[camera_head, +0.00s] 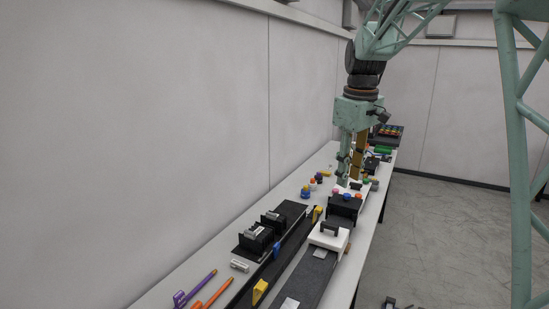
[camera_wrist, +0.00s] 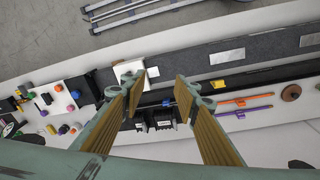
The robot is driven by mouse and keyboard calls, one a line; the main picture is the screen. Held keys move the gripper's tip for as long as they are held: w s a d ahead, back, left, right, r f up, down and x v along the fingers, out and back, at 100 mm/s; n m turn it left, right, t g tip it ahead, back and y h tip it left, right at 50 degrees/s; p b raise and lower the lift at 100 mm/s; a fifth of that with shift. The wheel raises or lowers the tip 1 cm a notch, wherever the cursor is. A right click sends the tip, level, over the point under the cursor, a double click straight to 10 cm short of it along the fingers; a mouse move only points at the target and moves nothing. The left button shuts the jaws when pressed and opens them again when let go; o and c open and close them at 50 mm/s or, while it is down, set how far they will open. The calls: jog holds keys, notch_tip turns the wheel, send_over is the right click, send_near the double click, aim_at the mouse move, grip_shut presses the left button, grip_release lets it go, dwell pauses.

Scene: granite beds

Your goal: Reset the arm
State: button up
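My gripper (camera_head: 349,180) hangs down over the far half of the long white bench (camera_head: 168,291) in the head view. In the wrist view my gripper (camera_wrist: 160,86) shows two fingers with ribbed tan pads set well apart. Nothing is held between them. Through the gap I see the dark bed on the bench and a small black block unit (camera_wrist: 158,118) below it. A white block with a dark handle (camera_head: 329,236) sits on the nearer granite bed (camera_head: 305,280) in the head view. Whether the fingertips touch anything is hard to tell from the head view.
Purple (camera_head: 194,289) and orange (camera_head: 217,292) tools lie at the near left of the bench. Black units (camera_head: 264,230) stand on a dark plate. Small coloured knobs and a dark tray with coloured pieces (camera_head: 388,130) are farther back. Wall is left; open floor (camera_head: 440,240) right.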

jog(key=s+r+m+t+b, duration=0.1)
jog(key=s+r+m+b, duration=0.25)
jog(key=s, duration=2.15)
jog(key=s+f+m+b, duration=0.1)
jog(key=s+f, duration=0.2)
jog(key=s, duration=0.5)
jog(key=s+a+f+m+t+b, duration=0.1)
jog(key=s+f+m, duration=0.1)
jog(key=s, duration=0.7)
jog(key=s+f+m+b, duration=0.1)
jog(key=s+f, duration=0.2)
jog(key=s, duration=0.5)
jog(key=shift+s+a+f+t, duration=0.15)
jog(key=shift+s+f+t, duration=0.15)
jog(key=shift+s+f, duration=0.1)
notch_tip(320, 180, down, 13)
jog(key=b, duration=1.3)
